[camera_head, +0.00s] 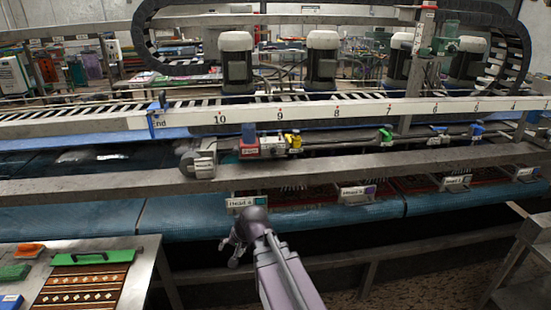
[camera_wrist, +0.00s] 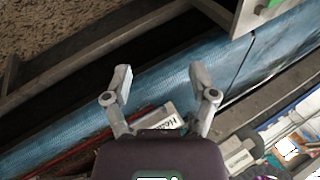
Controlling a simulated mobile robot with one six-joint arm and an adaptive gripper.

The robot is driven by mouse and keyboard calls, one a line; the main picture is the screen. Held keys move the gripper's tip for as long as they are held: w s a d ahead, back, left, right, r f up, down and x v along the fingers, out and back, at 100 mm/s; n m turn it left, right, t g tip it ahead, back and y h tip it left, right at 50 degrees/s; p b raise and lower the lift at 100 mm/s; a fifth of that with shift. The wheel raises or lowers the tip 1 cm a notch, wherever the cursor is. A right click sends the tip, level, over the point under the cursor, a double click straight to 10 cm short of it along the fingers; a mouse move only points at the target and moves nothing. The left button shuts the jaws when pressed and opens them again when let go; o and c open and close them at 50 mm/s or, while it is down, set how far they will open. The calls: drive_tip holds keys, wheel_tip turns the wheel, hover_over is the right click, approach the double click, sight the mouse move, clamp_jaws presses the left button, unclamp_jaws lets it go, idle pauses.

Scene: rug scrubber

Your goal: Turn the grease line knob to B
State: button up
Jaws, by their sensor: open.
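I cannot pick out a knob marked as the grease line knob, and no letter B is readable. In the head view a pipe carries a blue-capped, red fitting (camera_head: 250,142) and a yellow valve (camera_head: 293,141). Farther right on it is a green valve (camera_head: 386,134). My gripper (camera_head: 232,250) is below and in front of these, under a white "Head" label plate (camera_head: 240,202). In the wrist view my gripper (camera_wrist: 160,78) has its fingers spread with nothing held. A "Head" label plate (camera_wrist: 165,120) shows beyond my gripper, partly hidden.
Grey rails (camera_head: 110,189) run across the machine in front of the pipe. Blue mesh (camera_head: 180,218) lies below. A metal table (camera_head: 144,262) with a patterned rug sample (camera_head: 80,288) stands at lower left. A grey metal stand (camera_head: 525,262) is at lower right.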

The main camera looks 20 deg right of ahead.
drive_tip(key=w+d+r+m+t+y+b, duration=0.1)
drive_tip(key=w+r+m+t, duration=0.15)
drive_tip(key=w+m, duration=0.2)
drive_tip(key=w+d+r+m+t+y, duration=0.1)
drive_tip(key=w+d+m+t, duration=0.15)
drive_tip(key=w, duration=0.25)
drive_tip(key=m+t+h+b, duration=0.4)
drive_tip(key=m+t+h, duration=0.45)
drive_tip(key=m, duration=1.65)
approach(274, 154)
drive_tip(key=s+a, duration=0.1)
drive_tip(key=s, duration=0.3)
drive_tip(key=shift+f+h, duration=0.15)
drive_tip(key=shift+h, duration=0.3)
drive_tip(key=shift+w, duration=0.2)
drive_tip(key=x, duration=1.3)
drive_tip(key=shift+w, duration=0.3)
clamp_jaws()
